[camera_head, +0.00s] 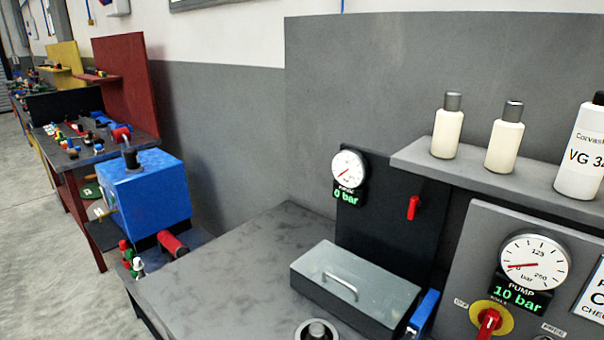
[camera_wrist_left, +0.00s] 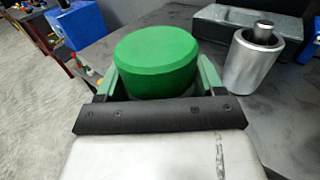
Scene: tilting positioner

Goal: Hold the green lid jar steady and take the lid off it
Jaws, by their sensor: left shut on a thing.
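The green lid (camera_wrist_left: 155,60) of the jar fills the upper middle of the left wrist view. Only a narrow dark strip of the jar shows beneath the lid; the rest of its body is hidden behind my gripper. My left gripper (camera_wrist_left: 157,84) is shut on the jar, with one finger on each side of it. The lid sits on top, level as far as I can tell. The jar and both grippers are out of the head view. My right gripper is in neither view.
Gauge panels and a bottle shelf (camera_head: 480,172) stand at the right. Bench left of the box is clear.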

